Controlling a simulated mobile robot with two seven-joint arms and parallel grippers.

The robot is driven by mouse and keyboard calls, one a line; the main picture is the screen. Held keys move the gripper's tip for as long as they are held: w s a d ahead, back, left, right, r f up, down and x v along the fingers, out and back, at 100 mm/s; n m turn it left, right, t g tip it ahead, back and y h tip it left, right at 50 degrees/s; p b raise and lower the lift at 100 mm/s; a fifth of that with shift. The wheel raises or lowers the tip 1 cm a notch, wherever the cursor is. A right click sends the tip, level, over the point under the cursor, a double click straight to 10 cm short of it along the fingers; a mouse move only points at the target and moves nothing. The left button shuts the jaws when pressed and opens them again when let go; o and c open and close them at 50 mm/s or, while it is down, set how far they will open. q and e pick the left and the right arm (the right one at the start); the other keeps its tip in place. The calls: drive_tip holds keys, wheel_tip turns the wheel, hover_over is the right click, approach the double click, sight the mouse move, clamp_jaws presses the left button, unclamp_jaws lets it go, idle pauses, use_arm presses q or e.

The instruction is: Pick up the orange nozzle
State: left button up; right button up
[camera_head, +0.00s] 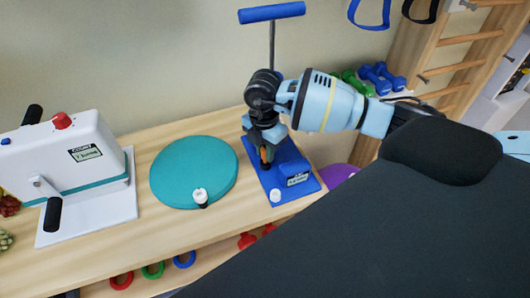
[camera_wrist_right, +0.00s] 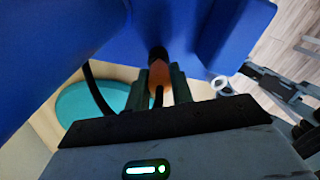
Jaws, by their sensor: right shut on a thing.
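The orange nozzle (camera_head: 264,154) is at the blue pump (camera_head: 282,180), low between my right gripper's fingers. In the right wrist view the orange nozzle (camera_wrist_right: 158,75) sits between the two dark fingers, with a black part above it. My right gripper (camera_head: 267,152) comes down from above and is shut on the nozzle; it also shows in the right wrist view (camera_wrist_right: 160,88). The fingers cover part of the nozzle. The pump's blue T-handle (camera_head: 272,12) stands upright on its rod behind the gripper. My left gripper is not in view.
A round teal cushion (camera_head: 194,172) lies left of the pump on the wooden table (camera_head: 150,228), with a small white and black piece (camera_head: 200,197) on it. A white crank machine (camera_head: 75,165) stands further left. Blue dumbbells (camera_head: 382,76) lie behind at right.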

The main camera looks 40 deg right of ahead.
wheel_tip(320, 180, up, 2)
drive_tip(key=shift+s+a+r, duration=0.1)
drive_tip(key=shift+r, duration=0.15)
drive_tip(key=s+a+r, duration=0.1)
drive_tip(key=s+a, duration=0.7)
drive_tip(key=s, duration=0.5)
drive_tip(key=shift+s+a+p, duration=0.15)
drive_tip(key=shift+a+p, duration=0.1)
drive_tip(key=shift+p, duration=0.2)
drive_tip(key=shift+r+n, duration=0.15)
drive_tip(key=shift+n, duration=0.15)
